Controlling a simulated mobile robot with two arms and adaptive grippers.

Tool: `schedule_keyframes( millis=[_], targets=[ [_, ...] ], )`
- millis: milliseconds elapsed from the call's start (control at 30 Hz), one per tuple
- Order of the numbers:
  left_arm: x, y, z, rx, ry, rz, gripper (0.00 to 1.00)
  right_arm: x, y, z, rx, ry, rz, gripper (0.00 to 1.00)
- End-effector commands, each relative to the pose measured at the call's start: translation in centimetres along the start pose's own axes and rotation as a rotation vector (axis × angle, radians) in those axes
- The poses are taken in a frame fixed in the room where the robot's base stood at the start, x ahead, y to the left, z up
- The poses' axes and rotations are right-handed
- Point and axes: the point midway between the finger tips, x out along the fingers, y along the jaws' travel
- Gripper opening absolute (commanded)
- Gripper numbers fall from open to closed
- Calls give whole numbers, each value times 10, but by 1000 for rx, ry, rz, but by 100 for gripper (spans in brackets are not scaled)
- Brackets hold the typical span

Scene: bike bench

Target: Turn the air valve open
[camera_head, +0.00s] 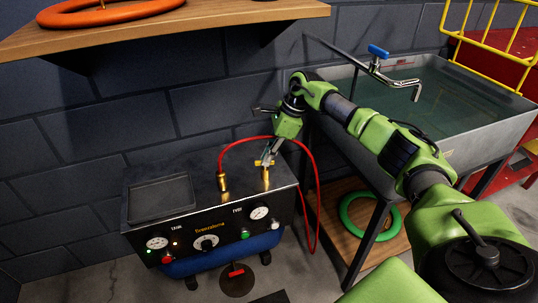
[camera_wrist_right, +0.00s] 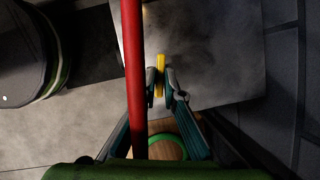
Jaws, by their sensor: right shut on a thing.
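The air valve (camera_head: 266,173) is a brass fitting with a yellow handle, standing upright on the right part of the compressor's top. In the right wrist view the yellow handle (camera_wrist_right: 160,64) shows edge-on between my fingertips. My right gripper (camera_head: 268,156) reaches down to the handle from above and is shut on it; it also shows in the right wrist view (camera_wrist_right: 160,88). The fingers hide part of the handle. The compressor (camera_head: 205,241) is a dark box with gauges, buttons and a knob on its front. My left gripper is in neither view.
A red hose (camera_head: 313,190) arcs from a second brass fitting (camera_head: 222,184) past my gripper and hangs down at the right; it passes close by my fingers (camera_wrist_right: 133,60). A sink (camera_head: 450,100) with water stands at the right. A wooden shelf (camera_head: 200,22) juts out above.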

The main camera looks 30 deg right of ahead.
Motion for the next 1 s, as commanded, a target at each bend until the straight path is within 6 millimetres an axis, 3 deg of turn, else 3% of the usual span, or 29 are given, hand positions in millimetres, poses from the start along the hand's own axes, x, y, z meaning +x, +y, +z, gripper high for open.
schedule_keyframes(
  millis=[400, 900, 933, 967, 1000],
  targets=[
    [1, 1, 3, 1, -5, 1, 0, 2, 1, -2, -150, 7, 72, 0],
    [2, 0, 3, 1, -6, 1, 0, 2, 2, -4, -164, 10, 80, 0],
    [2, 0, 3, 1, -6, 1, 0, 2, 2, -4, -164, 10, 80, 16],
    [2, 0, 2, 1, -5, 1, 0, 2, 2, -3, -164, 10, 79, 24],
    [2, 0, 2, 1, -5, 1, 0, 2, 1, -3, -164, 10, 78, 25]
  ],
)
